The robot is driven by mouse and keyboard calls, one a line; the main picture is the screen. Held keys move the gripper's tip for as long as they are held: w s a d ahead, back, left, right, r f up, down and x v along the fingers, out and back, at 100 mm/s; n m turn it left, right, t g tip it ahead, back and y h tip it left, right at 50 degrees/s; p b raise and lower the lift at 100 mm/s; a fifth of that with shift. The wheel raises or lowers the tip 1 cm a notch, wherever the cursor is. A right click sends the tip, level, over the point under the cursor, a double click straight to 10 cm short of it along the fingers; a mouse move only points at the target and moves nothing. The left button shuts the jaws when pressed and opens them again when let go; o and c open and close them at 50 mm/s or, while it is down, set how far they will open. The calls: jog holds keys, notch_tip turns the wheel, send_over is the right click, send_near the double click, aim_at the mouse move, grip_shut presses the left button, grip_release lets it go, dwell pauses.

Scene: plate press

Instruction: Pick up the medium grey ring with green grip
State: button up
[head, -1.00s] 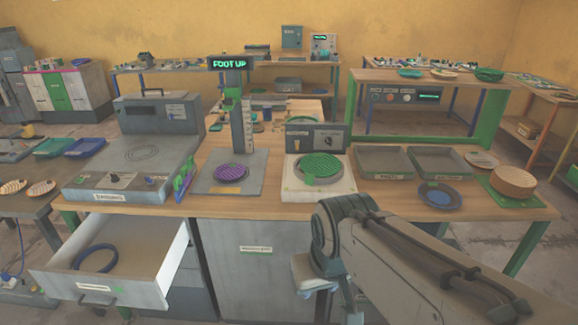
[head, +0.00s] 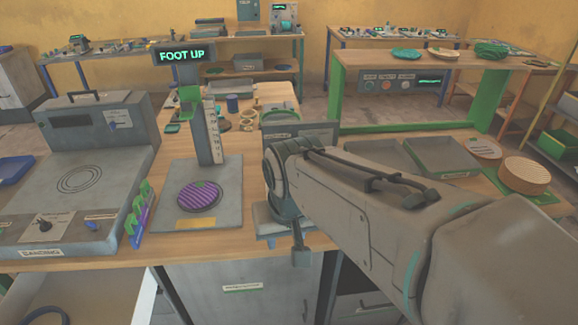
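I cannot make out a medium grey ring with a green grip for certain. Several small round parts (head: 248,122) stand on the wooden bench behind the press, too small to identify. A dark blue ring (head: 40,315) lies in the open drawer (head: 95,295) at the lower left, partly cut off by the picture edge. My gripper (head: 301,258) hangs at the end of my arm, over the front of the bench right of the press. Its fingers are not clear, and I see nothing held in it.
The press (head: 212,120) shows "FOOT UP", with a purple striped disc (head: 200,197) on its base. A grey machine (head: 95,125) stands left, small coloured holders (head: 139,213) between. My arm hides much of the right bench; a tray (head: 440,158) and wooden rounds (head: 527,175) show beyond it.

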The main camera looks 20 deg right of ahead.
jog(key=w+d+f+m+g, duration=0.1)
jog(key=w+d+m, duration=0.3)
jog(key=w+m, duration=0.4)
jog(key=w+d+f+m+g+h+b, duration=0.1)
jog(key=w+d+m+g, duration=0.1)
jog(key=w+d+m, duration=0.5)
jog(key=w+d+f+m+g, duration=0.1)
jog(key=w+d+f+m, duration=0.1)
jog(key=w+m, duration=0.75)
jog(key=shift+n, duration=0.35)
jog(key=f, duration=0.2)
jog(key=d+f, duration=0.1)
jog(key=f, duration=0.4)
jog(key=shift+d+f, duration=0.15)
jog(key=shift+f, duration=0.05)
jog(key=shift+s+d+f+p, duration=0.15)
jog(key=shift+f+p, duration=0.15)
jog(key=shift+f, duration=0.6)
jog(key=shift+d+f+p, duration=0.2)
jog(key=shift+f+p, duration=0.15)
jog(key=shift+f, duration=0.5)
jog(key=shift+s+d+f+p, duration=0.15)
jog(key=shift+f+p, duration=0.15)
jog(key=shift+f, duration=0.6)
grip_shut()
